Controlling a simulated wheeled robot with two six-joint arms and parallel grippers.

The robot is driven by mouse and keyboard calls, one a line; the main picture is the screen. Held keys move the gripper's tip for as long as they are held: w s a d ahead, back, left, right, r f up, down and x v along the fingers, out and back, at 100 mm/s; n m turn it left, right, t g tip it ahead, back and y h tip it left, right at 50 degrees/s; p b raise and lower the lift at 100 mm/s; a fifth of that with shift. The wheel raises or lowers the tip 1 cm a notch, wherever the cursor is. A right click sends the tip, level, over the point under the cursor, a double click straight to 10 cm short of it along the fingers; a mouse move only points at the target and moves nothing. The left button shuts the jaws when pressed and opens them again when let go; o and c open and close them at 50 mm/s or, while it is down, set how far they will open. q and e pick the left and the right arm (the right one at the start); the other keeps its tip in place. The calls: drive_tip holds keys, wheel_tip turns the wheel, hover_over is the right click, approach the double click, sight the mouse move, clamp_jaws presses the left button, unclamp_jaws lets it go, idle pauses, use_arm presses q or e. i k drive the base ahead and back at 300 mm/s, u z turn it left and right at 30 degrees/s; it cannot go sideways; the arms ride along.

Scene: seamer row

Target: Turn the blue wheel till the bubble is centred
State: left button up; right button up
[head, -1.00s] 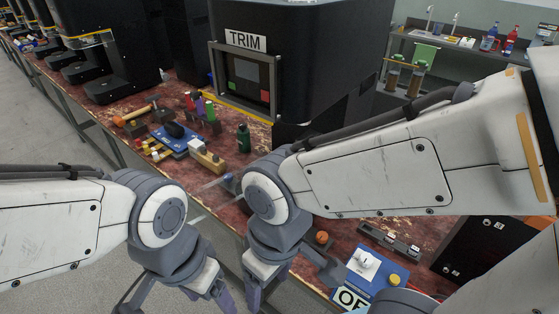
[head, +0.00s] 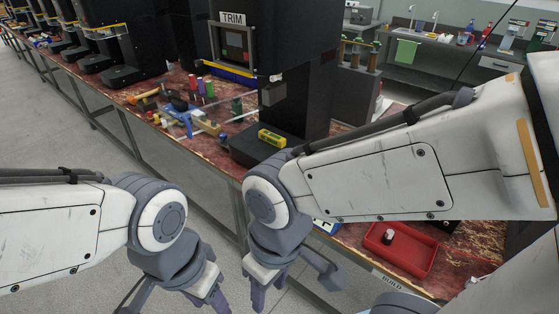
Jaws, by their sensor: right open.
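A yellow spirit level (head: 272,138) lies on the black base of the TRIM machine; its bubble is too small to make out. A small blue round part (head: 223,137), which looks like the blue wheel, sits at the left edge of that base. My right gripper (head: 290,285) is open and empty, in front of the bench edge and well below the level. My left gripper (head: 175,302) hangs left of it over the floor, its fingers spread and partly cut off by the lower frame edge. Neither gripper touches the wheel.
The TRIM machine (head: 300,60) stands on the red-brown bench. Tools and several coloured spools (head: 200,87) lie to its left. A red tray (head: 400,247) with a small dark and white item is at right, partly behind my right arm. Floor is free at left.

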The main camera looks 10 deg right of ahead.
sight(222, 136)
drive_tip(key=u, duration=0.6)
drive_tip(key=k, duration=0.1)
drive_tip(key=z, duration=1.25)
drive_tip(key=i, duration=0.55)
drive_tip(key=u, duration=0.4)
